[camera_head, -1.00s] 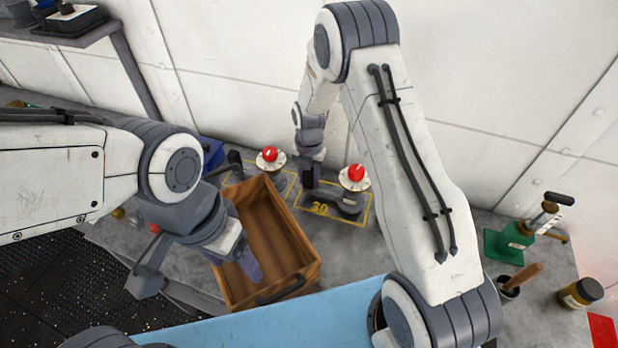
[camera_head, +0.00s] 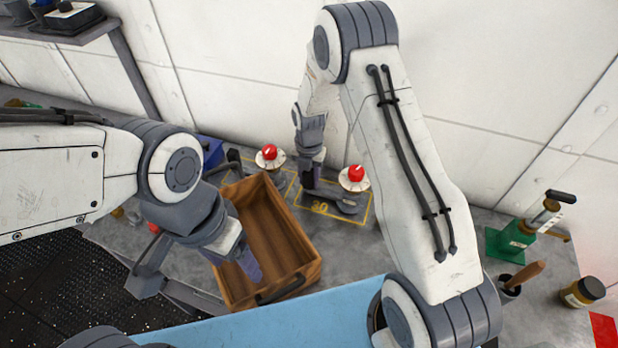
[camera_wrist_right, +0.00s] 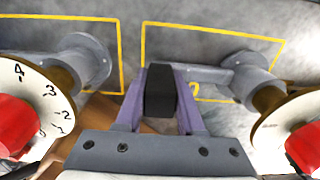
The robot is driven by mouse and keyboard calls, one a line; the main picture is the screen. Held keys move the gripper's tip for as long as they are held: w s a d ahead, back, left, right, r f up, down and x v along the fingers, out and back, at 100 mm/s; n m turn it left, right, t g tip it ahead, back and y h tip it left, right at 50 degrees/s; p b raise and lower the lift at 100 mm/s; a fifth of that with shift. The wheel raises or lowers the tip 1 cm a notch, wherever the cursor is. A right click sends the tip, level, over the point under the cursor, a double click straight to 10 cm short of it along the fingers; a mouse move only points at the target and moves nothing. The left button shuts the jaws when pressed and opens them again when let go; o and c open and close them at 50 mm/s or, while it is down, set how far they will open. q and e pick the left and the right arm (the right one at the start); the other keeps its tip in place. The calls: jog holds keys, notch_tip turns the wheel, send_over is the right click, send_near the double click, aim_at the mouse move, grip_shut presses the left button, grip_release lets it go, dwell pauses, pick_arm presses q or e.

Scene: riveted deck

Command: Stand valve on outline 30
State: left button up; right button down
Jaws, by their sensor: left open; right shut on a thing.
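A valve (camera_head: 354,181) with a red knob, a pale dial and a grey pipe arm stands upright, its base within the yellow outline marked 30 (camera_head: 320,208). Its pipe arm runs left to a black end block (camera_wrist_right: 160,92). My right gripper (camera_head: 309,187) is shut on that black block, low over the outline; in the wrist view its fingers lie on both sides of the block. Whether the valve's base touches the deck is hard to tell. My left gripper (camera_head: 197,276) is open and empty, with one finger over the wooden crate and the other left of it.
A second red-knobbed valve (camera_head: 270,156) stands on another yellow outline to the left. The wooden crate (camera_head: 300,276) is in front of both. A green-based tool (camera_head: 511,241), a pot with a wooden handle (camera_head: 510,291) and a jar (camera_head: 581,292) are at right.

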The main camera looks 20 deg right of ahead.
jog(key=shift+f, duration=0.3)
jog(key=shift+c, duration=2.2)
grip_release()
notch_tip(320, 180, up, 10)
jog(key=b, duration=0.2)
jog(key=shift+f+b, duration=0.1)
jog(key=shift+b, duration=0.2)
jog(key=shift+r, duration=0.4)
